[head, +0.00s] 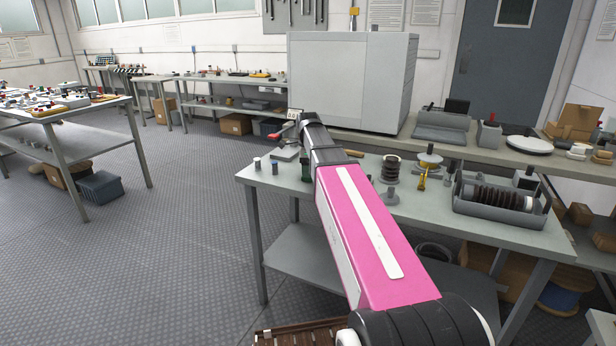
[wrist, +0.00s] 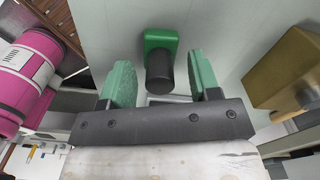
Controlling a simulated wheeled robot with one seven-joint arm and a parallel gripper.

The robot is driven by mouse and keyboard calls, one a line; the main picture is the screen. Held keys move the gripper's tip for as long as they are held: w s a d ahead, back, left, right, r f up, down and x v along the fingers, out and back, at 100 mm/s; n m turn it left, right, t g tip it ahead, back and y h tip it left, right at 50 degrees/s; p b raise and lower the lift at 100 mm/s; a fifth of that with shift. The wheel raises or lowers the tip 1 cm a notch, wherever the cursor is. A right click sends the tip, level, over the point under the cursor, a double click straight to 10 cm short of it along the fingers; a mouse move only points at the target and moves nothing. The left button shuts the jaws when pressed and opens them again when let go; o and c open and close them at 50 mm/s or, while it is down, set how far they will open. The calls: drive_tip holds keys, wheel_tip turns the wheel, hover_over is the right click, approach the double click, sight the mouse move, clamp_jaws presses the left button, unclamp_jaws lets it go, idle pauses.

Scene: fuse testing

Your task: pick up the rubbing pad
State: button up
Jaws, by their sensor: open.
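A green block with a dark cylindrical handle, which looks like the rubbing pad (wrist: 154,38), shows at the top centre of the wrist view. It is on a pale grey surface. My gripper (wrist: 162,72) is open, with a green finger on each side of the dark handle in the picture. A gap shows between the handle and each finger, so neither touches it. I cannot tell how deep the handle sits between the fingers. In the head view my pink arm reaches over the workbench (head: 345,200) and hides much of the area around the gripper.
A tan block (wrist: 292,68) lies right of the pad in the wrist view. On the bench, small cylinders (head: 257,164) stand left; a dark coil (head: 390,170), a yellow-topped spool (head: 429,162) and a grey tray (head: 500,208) stand right. A large grey cabinet (head: 350,80) is behind.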

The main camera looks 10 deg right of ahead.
drive_tip(key=shift+f, duration=0.2)
drive_tip(key=c, duration=1)
drive_tip(key=shift+r, duration=0.15)
wheel_tip(320, 180, up, 4)
drive_tip(key=shift+f, duration=0.2)
drive_tip(key=s+a+r, duration=0.1)
drive_tip(key=a+r, duration=0.1)
drive_tip(key=a, duration=0.1)
drive_tip(key=s+a+r, duration=0.1)
drive_tip(key=a+r, duration=0.1)
drive_tip(key=a, duration=0.2)
drive_tip(key=s+a+r, duration=0.1)
drive_tip(key=a+r, duration=0.2)
drive_tip(key=a, duration=0.1)
drive_tip(key=shift+s+r, duration=0.1)
drive_tip(key=shift+s, duration=0.25)
